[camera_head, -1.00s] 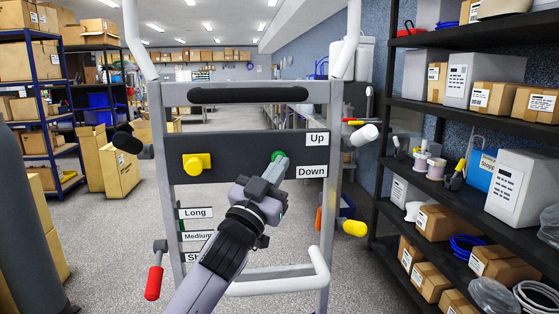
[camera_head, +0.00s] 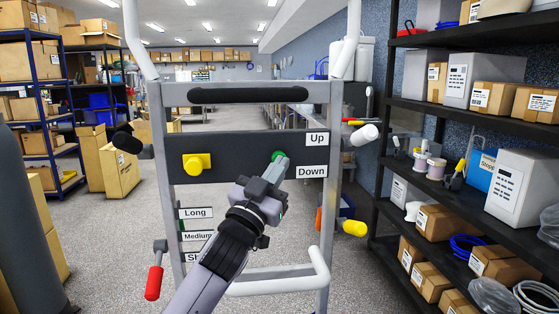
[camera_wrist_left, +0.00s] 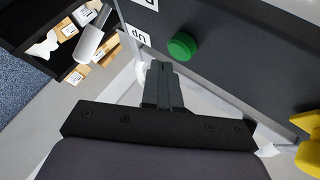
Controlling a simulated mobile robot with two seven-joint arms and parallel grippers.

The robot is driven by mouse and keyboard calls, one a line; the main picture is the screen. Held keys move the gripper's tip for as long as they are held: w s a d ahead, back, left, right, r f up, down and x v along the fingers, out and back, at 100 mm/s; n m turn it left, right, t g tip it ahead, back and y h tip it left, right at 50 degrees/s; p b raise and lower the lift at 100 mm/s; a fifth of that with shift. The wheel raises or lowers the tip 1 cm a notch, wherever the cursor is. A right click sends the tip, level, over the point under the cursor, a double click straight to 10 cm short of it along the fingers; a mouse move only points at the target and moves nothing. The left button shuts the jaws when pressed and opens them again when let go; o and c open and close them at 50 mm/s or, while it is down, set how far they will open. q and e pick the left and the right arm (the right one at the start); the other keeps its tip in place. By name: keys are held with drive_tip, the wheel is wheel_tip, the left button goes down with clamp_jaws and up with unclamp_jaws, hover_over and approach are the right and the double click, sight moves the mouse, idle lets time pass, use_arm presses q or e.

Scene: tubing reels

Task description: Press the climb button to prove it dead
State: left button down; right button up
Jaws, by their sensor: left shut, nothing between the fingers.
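A dark panel (camera_head: 232,147) crosses the grey frame in the head view. It carries a yellow button (camera_head: 197,164) at left and a green button (camera_head: 278,154) right of centre. "Up" (camera_head: 317,139) and "Down" (camera_head: 312,172) labels are at its right. My left gripper (camera_head: 276,166) is shut and empty, its fingertips covering the lower part of the green button. The wrist view shows the whole green button (camera_wrist_left: 182,46) near the "Up" label, with the shut left fingertips (camera_wrist_left: 160,70) beside it in the picture. Contact does not show. My right gripper is not in view.
The frame has a black-gripped top bar (camera_head: 248,95) and a white lower rail (camera_head: 280,284). A red-handled lever (camera_head: 154,282) and a yellow-ended lever (camera_head: 354,228) stick out at its sides. Black shelving (camera_head: 450,112) with boxes stands close on the right.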

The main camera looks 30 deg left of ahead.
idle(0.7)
use_arm(q)
drive_tip(key=shift+w+a, duration=0.25)
drive_tip(key=shift+w, duration=0.1)
drive_tip(key=shift+w+a, duration=0.3)
drive_tip(key=shift+w, duration=0.1)
idle(0.7)
idle(0.3)
drive_tip(key=shift+s+d, duration=0.55)
drive_tip(key=shift+s, duration=0.2)
drive_tip(key=s+d, duration=0.1)
drive_tip(key=s, duration=0.1)
drive_tip(key=s+d+p, duration=0.1)
drive_tip(key=s+d, duration=0.1)
idle(0.3)
idle(0.7)
